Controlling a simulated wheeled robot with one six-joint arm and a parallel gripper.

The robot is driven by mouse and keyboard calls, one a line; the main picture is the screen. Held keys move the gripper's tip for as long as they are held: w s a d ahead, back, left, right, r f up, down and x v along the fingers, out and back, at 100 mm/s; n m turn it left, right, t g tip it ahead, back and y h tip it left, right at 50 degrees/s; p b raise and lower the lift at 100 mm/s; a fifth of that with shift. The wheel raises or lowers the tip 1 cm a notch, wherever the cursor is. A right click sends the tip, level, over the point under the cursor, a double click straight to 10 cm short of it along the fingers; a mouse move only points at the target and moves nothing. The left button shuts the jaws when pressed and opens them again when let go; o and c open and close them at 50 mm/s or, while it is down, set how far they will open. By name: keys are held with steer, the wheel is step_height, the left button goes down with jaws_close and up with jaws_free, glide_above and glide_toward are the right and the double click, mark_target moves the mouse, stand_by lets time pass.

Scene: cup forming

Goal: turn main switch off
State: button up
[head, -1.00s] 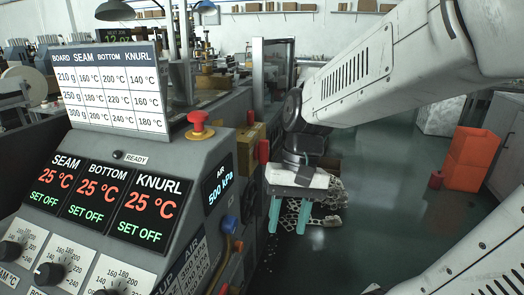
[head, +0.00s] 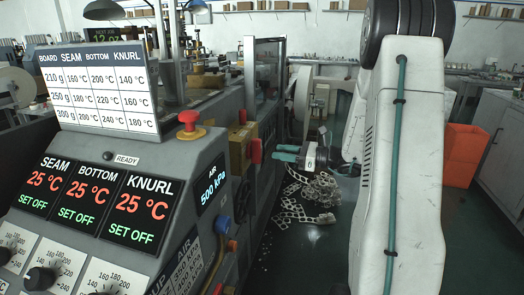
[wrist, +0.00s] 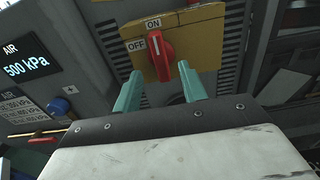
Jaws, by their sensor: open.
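The main switch is a red rotary handle (wrist: 161,52) on a yellow plate (wrist: 202,38), with ON and OFF labels. In the wrist view the handle stands roughly upright, toward the ON label (wrist: 153,23); the OFF label (wrist: 136,45) is to its left. In the head view the red handle (head: 256,150) juts from the yellow box (head: 238,152) on the machine's side. My gripper (head: 277,153) is open and empty, its teal fingers pointing at the handle from the right, with a gap. In the wrist view its fingertips (wrist: 160,70) flank the handle's lower end.
A red emergency button (head: 188,124) stands on the console top. The air display (wrist: 24,60) reads 500 kPa, with a blue knob (wrist: 60,105) below. Perforated scrap (head: 312,190) lies on the floor. An orange bin (head: 461,154) stands at the right.

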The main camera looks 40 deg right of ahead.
mark_target(247, 150)
steer(key=x, duration=0.7)
jaws_close()
